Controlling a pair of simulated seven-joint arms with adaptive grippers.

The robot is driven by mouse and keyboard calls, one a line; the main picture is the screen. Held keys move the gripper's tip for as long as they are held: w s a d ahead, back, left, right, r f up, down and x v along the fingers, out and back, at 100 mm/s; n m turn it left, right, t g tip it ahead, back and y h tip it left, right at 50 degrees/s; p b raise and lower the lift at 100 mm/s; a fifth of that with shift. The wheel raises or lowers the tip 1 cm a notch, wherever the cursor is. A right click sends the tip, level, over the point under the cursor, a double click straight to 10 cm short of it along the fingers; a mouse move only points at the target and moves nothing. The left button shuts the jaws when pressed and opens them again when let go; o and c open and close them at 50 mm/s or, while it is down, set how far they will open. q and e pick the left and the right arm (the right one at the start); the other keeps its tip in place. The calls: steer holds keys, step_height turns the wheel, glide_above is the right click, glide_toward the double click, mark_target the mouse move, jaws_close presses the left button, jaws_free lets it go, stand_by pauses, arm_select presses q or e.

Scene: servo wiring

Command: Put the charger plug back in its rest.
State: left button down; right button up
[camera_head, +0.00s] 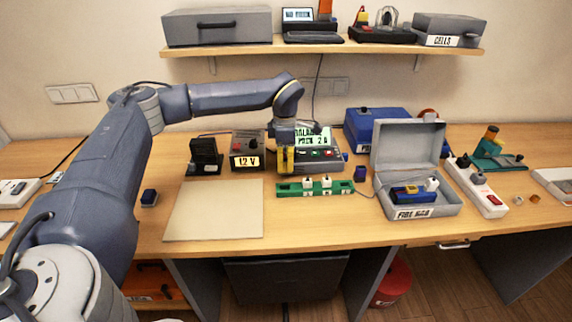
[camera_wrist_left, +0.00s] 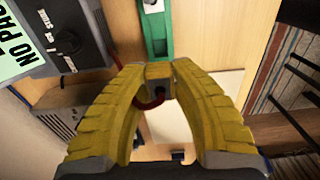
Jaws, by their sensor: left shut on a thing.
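My left gripper (camera_head: 285,168) is in front of the grey charger unit (camera_head: 318,157), above the bench, pointing down. In the left wrist view its yellow fingers (camera_wrist_left: 158,75) are shut on a small yellowish-brown block, apparently the charger plug (camera_wrist_left: 158,71). A dark red lead (camera_wrist_left: 150,103) curves from the block. The fingers hide most of the plug in the head view. The charger's lit screen also shows in the left wrist view (camera_wrist_left: 22,45). I cannot tell which thing is the plug's rest. My right gripper is not in view.
A green strip with white sockets (camera_head: 316,187) lies just in front of the charger. A beige mat (camera_head: 214,232) is clear at the left. A black stand (camera_head: 205,158) and a 12 V box (camera_head: 247,143) stand behind it. An open grey case (camera_head: 451,204) is at the right.

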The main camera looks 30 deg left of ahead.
mark_target(285, 160)
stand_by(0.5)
arm_select(q)
steer(key=shift+f, duration=2.85)
steer(key=shift+f, duration=1.45)
steer(key=c, duration=1.1)
jaws_free()
step_height(285, 160, up, 12)
steer(key=shift+r, duration=0.1)
